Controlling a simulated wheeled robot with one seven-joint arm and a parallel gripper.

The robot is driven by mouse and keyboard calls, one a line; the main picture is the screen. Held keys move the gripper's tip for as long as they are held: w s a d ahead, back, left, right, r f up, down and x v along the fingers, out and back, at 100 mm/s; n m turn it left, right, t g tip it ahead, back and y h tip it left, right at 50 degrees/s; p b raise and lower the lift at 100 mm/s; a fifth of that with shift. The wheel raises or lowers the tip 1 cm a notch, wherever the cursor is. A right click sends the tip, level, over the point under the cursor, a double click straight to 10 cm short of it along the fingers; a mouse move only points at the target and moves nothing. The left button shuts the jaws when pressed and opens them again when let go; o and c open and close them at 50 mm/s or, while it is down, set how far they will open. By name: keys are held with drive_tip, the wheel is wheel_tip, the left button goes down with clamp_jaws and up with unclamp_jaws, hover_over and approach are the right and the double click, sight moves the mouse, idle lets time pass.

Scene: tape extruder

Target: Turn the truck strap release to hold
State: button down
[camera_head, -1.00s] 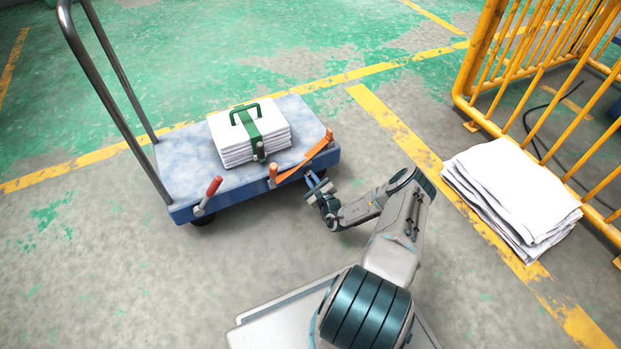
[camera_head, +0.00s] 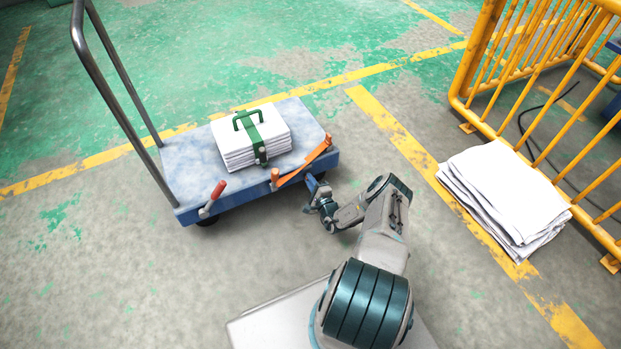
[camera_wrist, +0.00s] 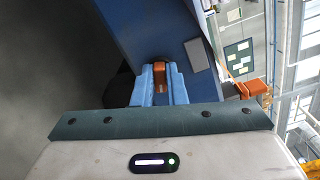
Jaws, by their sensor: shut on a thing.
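The blue platform truck (camera_head: 184,215) stands on the floor at centre left. A white stack (camera_head: 236,158) lies on its deck under a green strap (camera_head: 259,149). Orange release parts (camera_head: 315,152) run along the deck's near right edge, with an orange knob (camera_head: 275,175) beside them. My gripper (camera_head: 315,184) is at the truck's near right edge, below these parts. In the wrist view, the blue fingers of my gripper (camera_wrist: 163,82) are shut on an orange piece (camera_wrist: 158,68) against the blue truck edge. I cannot tell the release's exact setting.
A red-handled lever (camera_head: 214,196) sticks out at the truck's near left corner. The steel push handle (camera_head: 120,115) rises at the left. White sheets (camera_head: 505,195) lie piled on the floor by the yellow fence (camera_head: 545,90) at right. The floor left of my base is clear.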

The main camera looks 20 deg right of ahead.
drive_tip(key=shift+n+p, duration=0.7)
drive_tip(key=shift+n, duration=1)
drive_tip(key=shift+d, duration=0.1)
drive_tip(key=c, duration=1.5)
unclamp_jaws()
drive_tip(key=shift+o, duration=0.2)
drive_tip(key=shift+f, duration=0.1)
